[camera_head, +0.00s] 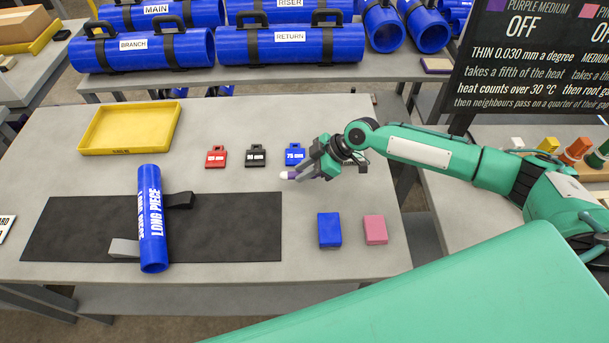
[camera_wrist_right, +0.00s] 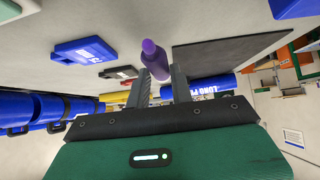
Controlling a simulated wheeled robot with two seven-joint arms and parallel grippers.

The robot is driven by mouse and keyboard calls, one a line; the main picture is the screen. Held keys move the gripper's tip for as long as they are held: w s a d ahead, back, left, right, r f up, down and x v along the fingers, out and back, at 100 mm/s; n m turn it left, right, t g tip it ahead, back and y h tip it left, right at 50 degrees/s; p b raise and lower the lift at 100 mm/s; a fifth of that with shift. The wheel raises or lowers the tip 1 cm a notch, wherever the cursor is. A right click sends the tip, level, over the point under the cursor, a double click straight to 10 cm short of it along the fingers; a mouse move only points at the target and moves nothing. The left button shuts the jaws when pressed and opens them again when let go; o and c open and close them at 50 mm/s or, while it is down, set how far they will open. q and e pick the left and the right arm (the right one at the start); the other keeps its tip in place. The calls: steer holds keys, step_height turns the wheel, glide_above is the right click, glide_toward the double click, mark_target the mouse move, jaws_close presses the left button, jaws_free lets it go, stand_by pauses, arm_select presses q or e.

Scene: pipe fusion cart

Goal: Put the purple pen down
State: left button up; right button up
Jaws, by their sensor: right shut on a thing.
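The purple pen (camera_head: 291,175) shows its pale end and a purple band at the tips of my right gripper (camera_head: 303,173), above the grey table (camera_head: 250,265). In the right wrist view the pen (camera_wrist_right: 154,58) lies between the two fingers of my right gripper (camera_wrist_right: 158,88), which is shut on it. Part of the pen is hidden by the fingers. I cannot tell its exact height over the table. My left gripper is not in view.
A blue block (camera_head: 329,231) and a pink block (camera_head: 375,230) lie in front of the gripper. Red (camera_head: 215,157), black (camera_head: 255,158) and blue (camera_head: 295,155) tags lie behind. A blue long piece (camera_head: 152,220) rests on a dark mat (camera_head: 240,225); a yellow tray (camera_head: 130,128) stands back left.

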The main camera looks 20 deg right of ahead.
step_height(320, 180, down, 3)
steer(key=shift+f+p, duration=0.2)
steer(key=shift+p, duration=0.15)
steer(key=shift+f, duration=0.3)
steer(key=o, duration=0.9)
steer(key=shift+o, duration=0.2)
